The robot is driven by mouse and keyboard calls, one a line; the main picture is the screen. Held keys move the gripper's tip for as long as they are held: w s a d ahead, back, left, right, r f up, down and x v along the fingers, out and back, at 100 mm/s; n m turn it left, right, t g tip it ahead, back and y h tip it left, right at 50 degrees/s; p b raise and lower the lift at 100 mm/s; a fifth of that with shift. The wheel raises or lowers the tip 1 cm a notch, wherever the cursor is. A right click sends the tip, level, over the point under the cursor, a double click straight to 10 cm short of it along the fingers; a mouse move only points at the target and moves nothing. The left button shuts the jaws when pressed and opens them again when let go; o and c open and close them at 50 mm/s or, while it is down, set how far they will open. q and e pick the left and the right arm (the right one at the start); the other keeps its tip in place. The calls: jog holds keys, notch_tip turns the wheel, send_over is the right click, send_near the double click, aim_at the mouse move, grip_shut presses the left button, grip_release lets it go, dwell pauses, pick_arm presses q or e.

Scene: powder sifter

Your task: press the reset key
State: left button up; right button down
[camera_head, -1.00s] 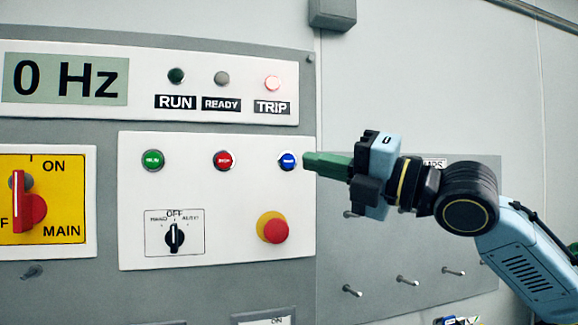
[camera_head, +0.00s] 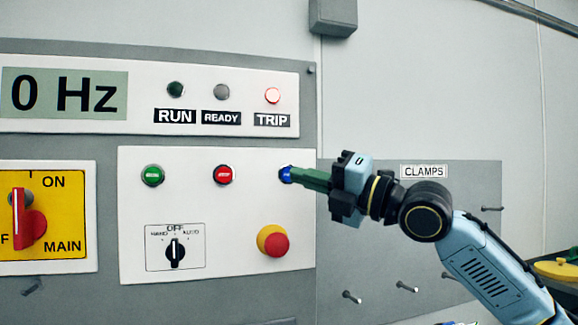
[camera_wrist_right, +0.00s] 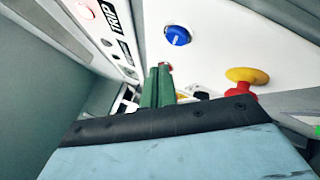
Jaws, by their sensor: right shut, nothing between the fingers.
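The blue reset key (camera_head: 286,174) is the rightmost of the row of push buttons on the white panel, and its right part is hidden behind my gripper in the head view. It shows whole in the right wrist view (camera_wrist_right: 177,35), above and right of the fingertips. My right gripper (camera_head: 300,175) has its green fingers shut and empty, pointing left at the key. In the right wrist view the fingers (camera_wrist_right: 157,85) stand together, and a gap shows between their tips and the key. My left gripper is in neither view.
The red-and-yellow emergency stop (camera_head: 274,243) sits just below the key. A red button (camera_head: 223,174) and a green button (camera_head: 153,175) are to the left. The TRIP lamp (camera_head: 272,96) glows above. Pegs (camera_head: 406,287) stick out of a grey board at lower right.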

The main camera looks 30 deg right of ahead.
jog(key=shift+w+d+p, duration=0.25)
jog(key=shift+w+p, duration=0.3)
jog(key=shift+w, duration=0.45)
jog(key=shift+r, duration=0.1)
dwell(1.2)
jog(key=shift+w+d+p, duration=0.1)
jog(key=shift+w+p, duration=0.3)
jog(key=shift+p, duration=0.15)
